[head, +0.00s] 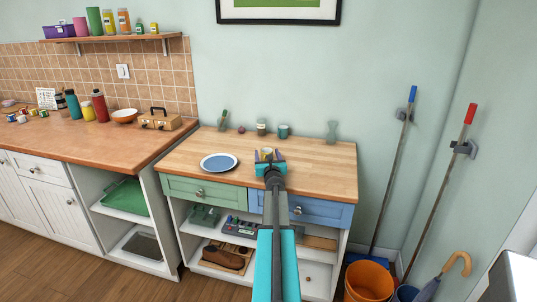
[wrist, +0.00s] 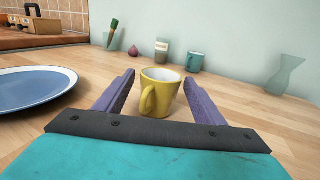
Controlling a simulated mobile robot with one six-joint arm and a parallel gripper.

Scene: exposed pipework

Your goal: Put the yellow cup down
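The yellow cup (wrist: 161,93) stands upright on the wooden worktop (wrist: 60,137) in the wrist view, its handle towards me and a little left. My gripper (wrist: 161,88) is open, with one purple finger on each side of the cup. There is a visible gap between each finger and the cup. In the head view my gripper (head: 270,155) is over the worktop, and the cup (head: 266,151) is mostly hidden behind it.
A blue plate (head: 219,162) lies to the left. Along the wall stand a brush in a holder (head: 224,120), an onion (head: 241,130), a jar (head: 261,128), a teal mug (head: 284,131) and a glass vase (head: 332,131). The worktop right of my gripper is clear.

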